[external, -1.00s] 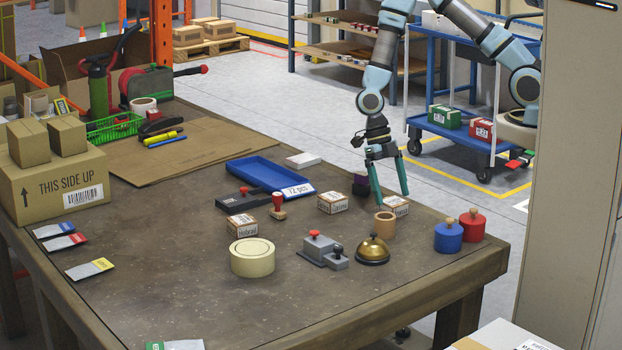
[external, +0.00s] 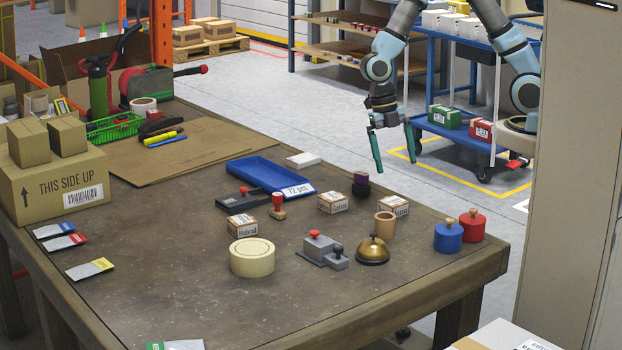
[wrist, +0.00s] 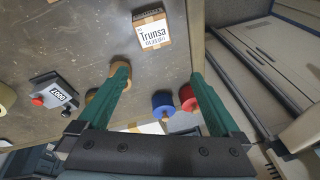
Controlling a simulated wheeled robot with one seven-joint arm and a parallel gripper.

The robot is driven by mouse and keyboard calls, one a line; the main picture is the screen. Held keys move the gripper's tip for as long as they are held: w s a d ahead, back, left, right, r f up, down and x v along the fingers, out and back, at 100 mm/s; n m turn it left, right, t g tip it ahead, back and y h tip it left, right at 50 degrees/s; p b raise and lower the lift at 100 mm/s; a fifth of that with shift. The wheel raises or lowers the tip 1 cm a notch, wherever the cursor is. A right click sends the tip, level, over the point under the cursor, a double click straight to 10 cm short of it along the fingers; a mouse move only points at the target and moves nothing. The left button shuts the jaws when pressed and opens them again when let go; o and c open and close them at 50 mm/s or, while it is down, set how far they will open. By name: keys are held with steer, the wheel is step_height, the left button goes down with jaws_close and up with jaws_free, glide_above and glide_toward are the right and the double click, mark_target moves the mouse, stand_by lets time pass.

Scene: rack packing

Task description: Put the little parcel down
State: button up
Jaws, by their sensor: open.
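Three little labelled parcels rest on the brown table. One (external: 394,206) is at the far right edge, behind the tan cup; the wrist view shows a parcel labelled Trunsa (wrist: 152,31) lying flat on the table. Another parcel (external: 333,203) is to its left, and a third (external: 242,225) is nearer the front left. My gripper (external: 396,165) is open and empty, raised above the table's far edge. In the wrist view its green fingers (wrist: 158,75) are spread wide with nothing between them, and the Trunsa parcel is beyond the fingertips.
The tan cup (external: 385,225), brass bell (external: 372,250), dark purple piece (external: 361,184), and blue (external: 448,238) and red (external: 472,225) weights stand near that parcel. A blue tray (external: 262,172) is farther left. The table's front middle is clear.

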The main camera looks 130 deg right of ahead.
steer(key=s+a+r+m+t+h, duration=0.1)
steer(key=a+r+m, duration=0.2)
steer(key=a+m, duration=0.4)
steer(key=s+a+r+m+t+h, duration=0.1)
steer(key=a+r+m+h, duration=0.1)
steer(key=a+m, duration=0.6)
steer(key=shift+s+r, duration=0.35)
steer(key=shift+r, duration=0.4)
